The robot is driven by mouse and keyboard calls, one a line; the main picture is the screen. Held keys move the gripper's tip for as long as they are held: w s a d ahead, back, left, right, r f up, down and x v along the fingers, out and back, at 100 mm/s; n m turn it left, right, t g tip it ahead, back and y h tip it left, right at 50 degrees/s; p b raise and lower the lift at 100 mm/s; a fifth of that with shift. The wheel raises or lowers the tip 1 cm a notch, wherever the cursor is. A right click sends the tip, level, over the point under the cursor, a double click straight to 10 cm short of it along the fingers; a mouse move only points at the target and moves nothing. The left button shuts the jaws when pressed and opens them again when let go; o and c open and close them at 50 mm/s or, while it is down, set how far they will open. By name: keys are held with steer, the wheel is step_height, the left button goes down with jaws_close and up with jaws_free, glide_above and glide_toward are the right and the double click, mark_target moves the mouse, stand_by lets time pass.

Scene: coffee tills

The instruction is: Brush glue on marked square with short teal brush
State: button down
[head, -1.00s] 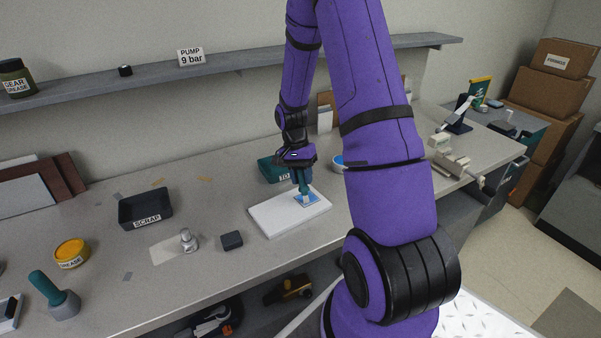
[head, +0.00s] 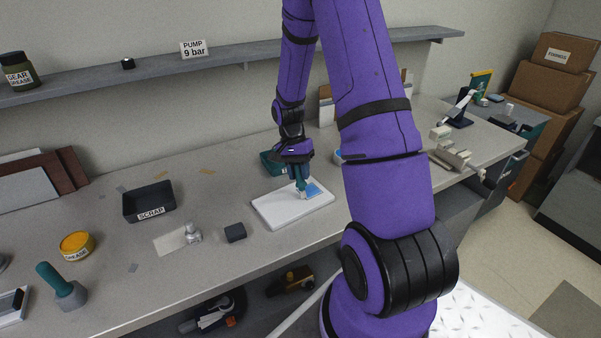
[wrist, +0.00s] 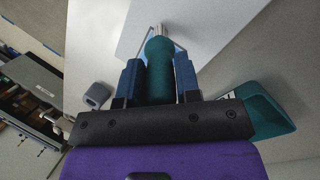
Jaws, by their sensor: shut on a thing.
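My gripper (head: 302,178) is shut on the teal brush (head: 301,187). The wrist view shows the brush's teal handle (wrist: 160,70) upright between the two blue fingers. The brush tip is low at the left part of a blue square (head: 314,191) on a white board (head: 275,212); I cannot tell whether it touches. The right part of the square shows clear blue.
A teal bin (head: 267,160) stands just behind the board. A dark block (head: 235,232), a small silver item (head: 192,233), a black SCRAP tray (head: 149,203) and a yellow grease tin (head: 76,245) stand to the left. Another teal-handled tool (head: 52,280) stands front left.

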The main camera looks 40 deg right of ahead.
step_height(320, 180, up, 2)
steer(key=shift+d+r, duration=0.1)
steer(key=shift+r, duration=2.95)
